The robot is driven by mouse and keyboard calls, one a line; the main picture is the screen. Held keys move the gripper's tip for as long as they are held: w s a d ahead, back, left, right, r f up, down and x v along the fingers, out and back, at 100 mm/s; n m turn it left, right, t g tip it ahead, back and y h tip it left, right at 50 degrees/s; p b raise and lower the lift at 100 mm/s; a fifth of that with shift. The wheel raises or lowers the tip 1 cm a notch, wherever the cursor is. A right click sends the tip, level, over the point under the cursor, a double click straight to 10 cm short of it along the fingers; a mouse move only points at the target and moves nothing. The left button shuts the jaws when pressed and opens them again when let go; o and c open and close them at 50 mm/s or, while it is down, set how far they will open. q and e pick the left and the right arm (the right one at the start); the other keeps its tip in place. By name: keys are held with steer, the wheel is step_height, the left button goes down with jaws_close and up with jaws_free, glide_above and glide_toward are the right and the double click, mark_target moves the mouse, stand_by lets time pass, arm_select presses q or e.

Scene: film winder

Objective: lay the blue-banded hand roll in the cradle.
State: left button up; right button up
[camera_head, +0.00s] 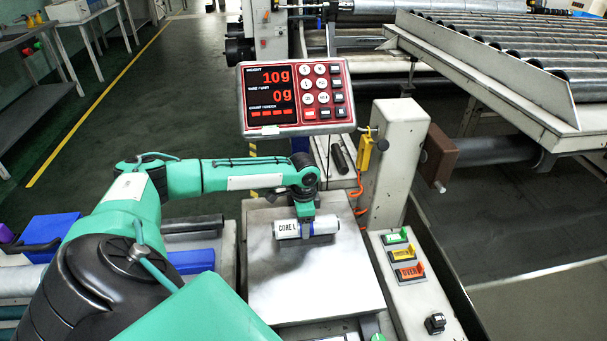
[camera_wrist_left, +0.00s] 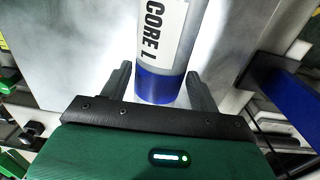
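The hand roll (camera_head: 288,229) is a short pale cylinder marked "CORE L", at the flat metal plate (camera_head: 312,290) in the head view. In the left wrist view the roll (camera_wrist_left: 160,35) points away from me, with its blue band (camera_wrist_left: 159,88) at the near end. My left gripper (camera_head: 305,212) is directly over the roll. Its two fingers (camera_wrist_left: 160,82) stand on either side of the blue band, very close to it. I cannot tell whether they press on it, or whether the roll rests on the plate. My right gripper is not in view. I cannot make out the cradle.
A display (camera_head: 296,98) behind the plate reads 10g, with 0g below. A pale post (camera_head: 398,150) with a brown block (camera_head: 438,157) stands to the right, near a panel of coloured switches (camera_head: 404,262). A blue bin (camera_head: 48,232) is at the left. A roller conveyor (camera_head: 510,60) is behind.

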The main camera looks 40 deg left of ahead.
arm_select(q)
steer(key=shift+o, duration=1.3)
step_height(320, 180, up, 14)
steer(key=p, duration=0.1)
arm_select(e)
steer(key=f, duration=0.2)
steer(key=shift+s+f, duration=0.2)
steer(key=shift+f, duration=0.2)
arm_select(q)
steer(key=shift+w+a+f, duration=0.1)
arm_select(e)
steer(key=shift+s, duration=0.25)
